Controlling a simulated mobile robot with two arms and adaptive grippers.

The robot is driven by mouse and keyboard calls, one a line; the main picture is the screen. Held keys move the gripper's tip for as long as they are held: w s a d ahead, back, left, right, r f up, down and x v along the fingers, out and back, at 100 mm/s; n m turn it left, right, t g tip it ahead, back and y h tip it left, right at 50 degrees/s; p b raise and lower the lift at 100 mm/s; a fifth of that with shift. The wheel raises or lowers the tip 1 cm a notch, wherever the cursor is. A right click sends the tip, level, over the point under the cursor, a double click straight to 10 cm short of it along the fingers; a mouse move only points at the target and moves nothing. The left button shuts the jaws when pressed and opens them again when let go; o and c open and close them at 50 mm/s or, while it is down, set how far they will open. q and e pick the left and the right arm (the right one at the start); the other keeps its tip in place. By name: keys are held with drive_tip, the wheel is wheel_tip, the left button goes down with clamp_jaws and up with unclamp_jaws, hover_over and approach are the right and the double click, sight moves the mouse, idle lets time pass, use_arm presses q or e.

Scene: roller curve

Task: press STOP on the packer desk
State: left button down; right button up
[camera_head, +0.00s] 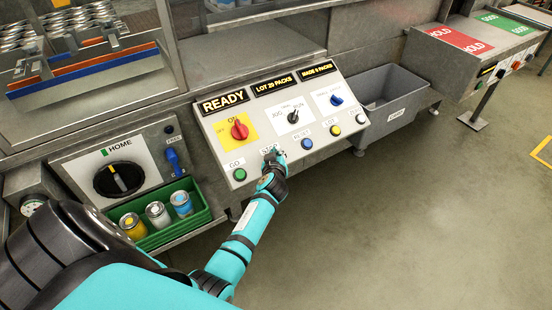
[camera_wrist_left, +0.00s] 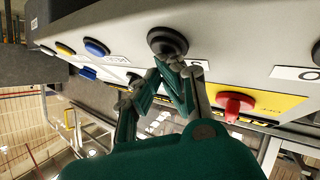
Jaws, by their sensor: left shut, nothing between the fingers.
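The packer desk (camera_head: 222,133) has a sloping white panel with a row of buttons along its front edge. The STOP label (camera_head: 269,150) sits between the green GO button (camera_head: 240,174) and the blue RESET button (camera_head: 307,143). My left gripper (camera_head: 273,155) is shut and empty, right at the STOP spot, hiding that button in the head view. In the left wrist view the dark round STOP button (camera_wrist_left: 167,41) shows just beyond the fingertips (camera_wrist_left: 178,66). I cannot tell whether they touch it. My right gripper is in neither view.
The panel also carries a red ON/OFF knob (camera_head: 239,130), a black JOG/RUN knob (camera_head: 293,117) and a blue knob (camera_head: 336,100). A READY display (camera_head: 223,102) is lit above. A green tray (camera_head: 153,239) of cans is to the left, a grey bin (camera_head: 385,94) to the right.

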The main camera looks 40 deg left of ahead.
use_arm(q)
drive_tip(key=shift+a+f, duration=0.1)
drive_tip(key=shift+f, duration=0.15)
drive_tip(key=shift+r, duration=0.1)
idle(0.4)
drive_tip(key=shift+s+d+r+p, duration=0.15)
drive_tip(key=shift+d+r+p, duration=0.2)
drive_tip(key=shift+r, duration=0.35)
drive_tip(key=r+p, duration=0.1)
drive_tip(key=d+r+p, duration=0.1)
drive_tip(key=r, duration=0.1)
drive_tip(key=s+d+r+p, duration=0.1)
drive_tip(key=shift+d+r, duration=0.15)
drive_tip(key=shift+d, duration=0.05)
idle(0.8)
